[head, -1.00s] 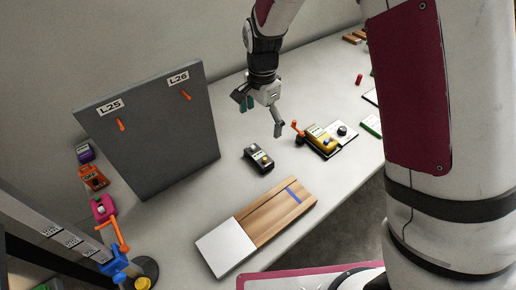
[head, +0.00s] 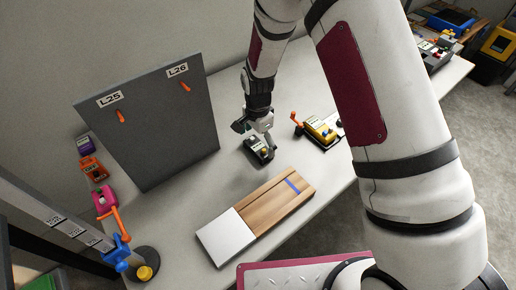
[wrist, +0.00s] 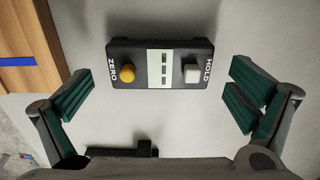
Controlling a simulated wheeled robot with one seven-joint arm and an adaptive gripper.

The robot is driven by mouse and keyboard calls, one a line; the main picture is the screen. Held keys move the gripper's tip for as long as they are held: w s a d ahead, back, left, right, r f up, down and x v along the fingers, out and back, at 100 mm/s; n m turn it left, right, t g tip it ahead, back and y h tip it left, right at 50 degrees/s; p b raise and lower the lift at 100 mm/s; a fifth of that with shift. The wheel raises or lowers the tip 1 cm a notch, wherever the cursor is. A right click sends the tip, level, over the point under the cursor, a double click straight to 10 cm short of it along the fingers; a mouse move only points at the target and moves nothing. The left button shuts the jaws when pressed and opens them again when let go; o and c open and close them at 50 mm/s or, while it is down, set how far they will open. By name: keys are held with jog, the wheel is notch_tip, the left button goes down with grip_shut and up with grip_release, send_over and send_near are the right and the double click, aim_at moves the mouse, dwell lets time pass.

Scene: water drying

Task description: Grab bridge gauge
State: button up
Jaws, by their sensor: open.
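A small black gauge box (head: 258,149) lies on the table in the head view, behind the wooden board. I take it to be the bridge gauge. In the wrist view the gauge (wrist: 160,64) shows a pale display strip, a yellow ZERO knob and a white HOLD button. My gripper (head: 256,132) is just above and behind it. In the wrist view my gripper (wrist: 158,100) is open, with its teal-padded fingers spread left and right of the gauge's near side. Nothing is between the pads.
A wooden board with a pale metal end (head: 268,207) lies in front of the gauge. A yellow device with an orange lever (head: 319,130) is to its right. A grey upright panel (head: 150,125) stands left. A dark bar (wrist: 122,152) lies near the gripper in the wrist view.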

jog(key=shift+f, duration=0.7)
jog(key=c, duration=1.2)
jog(key=shift+r, duration=0.1)
